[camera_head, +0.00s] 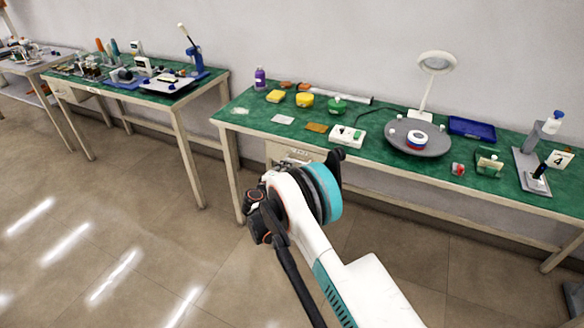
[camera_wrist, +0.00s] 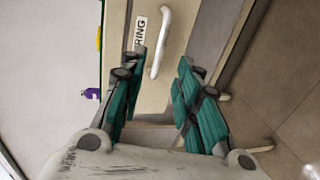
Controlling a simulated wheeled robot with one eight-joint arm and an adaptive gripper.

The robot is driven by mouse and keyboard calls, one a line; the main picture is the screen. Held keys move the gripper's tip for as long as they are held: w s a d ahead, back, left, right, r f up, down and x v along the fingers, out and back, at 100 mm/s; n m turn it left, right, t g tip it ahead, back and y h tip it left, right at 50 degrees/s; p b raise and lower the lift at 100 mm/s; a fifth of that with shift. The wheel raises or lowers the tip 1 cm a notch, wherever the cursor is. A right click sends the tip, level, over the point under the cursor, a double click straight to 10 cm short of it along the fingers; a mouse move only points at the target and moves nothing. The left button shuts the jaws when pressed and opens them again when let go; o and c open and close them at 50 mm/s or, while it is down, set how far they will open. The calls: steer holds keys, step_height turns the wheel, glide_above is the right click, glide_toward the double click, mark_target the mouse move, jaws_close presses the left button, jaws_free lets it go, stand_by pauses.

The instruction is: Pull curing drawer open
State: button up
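The curing drawer (camera_head: 290,153) is a beige front under the near edge of the green-topped table, and it looks flush with the table frame. In the wrist view the drawer front (camera_wrist: 152,90) fills the middle, with a label (camera_wrist: 140,32) of which "RING" is readable. Its white bar handle (camera_wrist: 161,42) stands beside the label. My gripper (camera_wrist: 161,72) is open, its two teal-padded fingers apart and empty. The handle lies ahead of the gap between the fingertips, and I see no contact. In the head view my arm hides most of the gripper.
The green table (camera_head: 228,113) carries a purple bottle (camera_head: 259,78), yellow and green pots, a round grey turntable (camera_head: 418,150), a ring lamp (camera_head: 436,62) and a blue tray (camera_head: 472,128). Another workbench (camera_head: 150,97) stands left. The floor in front is clear.

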steer(key=b+x, duration=0.1)
steer(key=x, duration=0.5)
steer(key=shift+b, duration=0.35)
steer(key=shift+w, duration=0.1)
jaws_close()
